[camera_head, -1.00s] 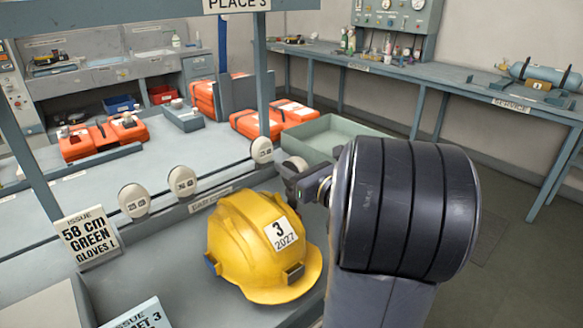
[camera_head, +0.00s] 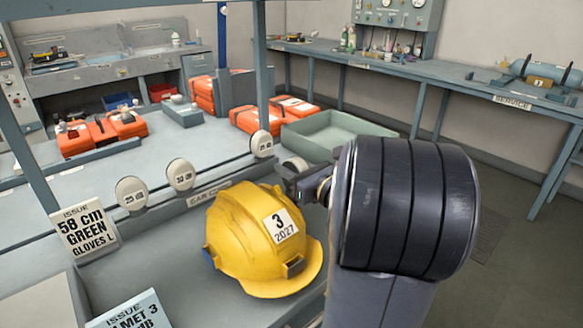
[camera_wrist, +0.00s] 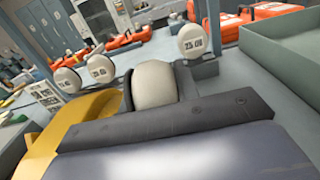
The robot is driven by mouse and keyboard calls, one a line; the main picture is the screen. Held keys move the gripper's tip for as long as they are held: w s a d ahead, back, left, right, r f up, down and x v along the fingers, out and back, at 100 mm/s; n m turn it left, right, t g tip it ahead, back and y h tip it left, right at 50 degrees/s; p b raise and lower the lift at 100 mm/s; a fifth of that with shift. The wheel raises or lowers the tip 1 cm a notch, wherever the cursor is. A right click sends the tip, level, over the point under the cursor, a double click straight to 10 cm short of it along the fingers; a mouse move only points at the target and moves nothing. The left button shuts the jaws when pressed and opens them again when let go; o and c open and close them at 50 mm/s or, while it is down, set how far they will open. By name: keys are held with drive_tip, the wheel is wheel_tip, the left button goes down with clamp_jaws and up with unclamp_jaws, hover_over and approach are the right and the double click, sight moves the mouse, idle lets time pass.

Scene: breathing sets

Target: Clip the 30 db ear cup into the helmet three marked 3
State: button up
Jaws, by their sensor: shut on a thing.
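The yellow helmet (camera_head: 240,232) marked 3 and 2027 sits on the grey counter in the head view, with a dark clip fitting on its near side and a blue one at its left. My gripper (camera_head: 303,183) is just behind and right of the helmet, partly hidden by my arm. It is shut on a pale ear cup (camera_head: 296,165). In the wrist view the held ear cup (camera_wrist: 154,84) sits between the dark fingers, and its label is hidden. The helmet's yellow shell (camera_wrist: 70,128) shows at the left there.
Three labelled ear cups stand along the rack, at left (camera_head: 132,193), middle (camera_head: 180,174) and right (camera_head: 261,143); their ratings are hard to read. A green tray (camera_head: 335,135) lies behind my gripper. A rack post rises behind the helmet. Issue cards (camera_head: 85,230) stand at the left.

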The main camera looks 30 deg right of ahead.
drive_tip(key=shift+f+b, duration=0.75)
drive_tip(key=shift+f, duration=0.2)
drive_tip(key=o, duration=1.2)
drive_tip(key=shift+c, duration=0.2)
drive_tip(key=shift+s, duration=0.15)
drive_tip(key=s+d, duration=0.1)
drive_tip(key=s, duration=0.9)
drive_tip(key=shift+s+d, duration=0.2)
drive_tip(key=shift+d, duration=0.05)
